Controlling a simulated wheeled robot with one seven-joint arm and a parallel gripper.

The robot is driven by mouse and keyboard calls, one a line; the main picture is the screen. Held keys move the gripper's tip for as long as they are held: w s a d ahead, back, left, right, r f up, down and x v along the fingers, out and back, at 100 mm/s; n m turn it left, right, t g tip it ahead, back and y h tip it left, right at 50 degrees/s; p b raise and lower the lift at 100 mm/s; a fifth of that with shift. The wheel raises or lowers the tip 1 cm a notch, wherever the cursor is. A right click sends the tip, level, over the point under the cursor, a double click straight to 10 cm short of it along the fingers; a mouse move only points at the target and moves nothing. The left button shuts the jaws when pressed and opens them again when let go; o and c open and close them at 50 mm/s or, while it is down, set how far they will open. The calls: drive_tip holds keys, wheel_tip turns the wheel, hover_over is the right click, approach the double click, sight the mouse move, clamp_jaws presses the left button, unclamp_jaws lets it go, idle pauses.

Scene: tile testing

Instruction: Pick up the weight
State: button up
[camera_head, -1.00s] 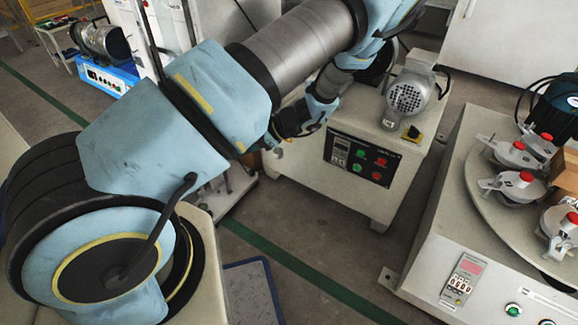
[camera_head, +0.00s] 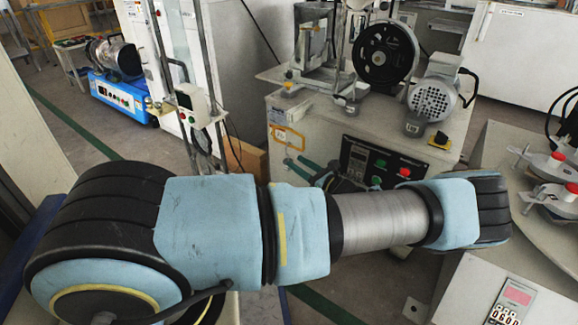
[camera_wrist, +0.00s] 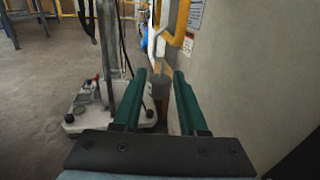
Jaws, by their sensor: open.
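A short grey metal cylinder (camera_head: 415,127), which looks like the weight, stands on top of the cream machine near its front edge, left of the round motor. I cannot be sure that it is the weight. My gripper (camera_head: 293,160) is in front of the machine's front face, lower than the cylinder and to its left; my arm partly hides it. In the wrist view its two green fingers (camera_wrist: 159,74) are apart. A small grey-brown shape shows between and beyond the fingers, too unclear to name. No held object can be made out.
The cream machine (camera_head: 285,112) has a black control panel (camera_head: 385,165) and a black wheel (camera_head: 385,52). In the wrist view a pale wall (camera_wrist: 245,80) runs close along the right. A white-based stand (camera_wrist: 95,118) is at the left. A turntable machine (camera_head: 478,272) stands at the right.

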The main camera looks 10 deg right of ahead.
sight(289, 159)
drive_tip(key=b+x, duration=0.1)
drive_tip(key=x, duration=0.1)
drive_tip(key=f+b+x, duration=0.1)
drive_tip(key=x, duration=0.1)
drive_tip(key=shift+w+a, duration=0.1)
drive_tip(key=shift+w, duration=0.25)
drive_tip(key=shift+w+a+r, duration=0.1)
drive_tip(key=shift+w+a, duration=0.1)
drive_tip(key=shift+w, duration=0.15)
drive_tip(key=shift+c, duration=0.4)
clamp_jaws()
drive_tip(key=shift+d, duration=0.1)
idle(0.3)
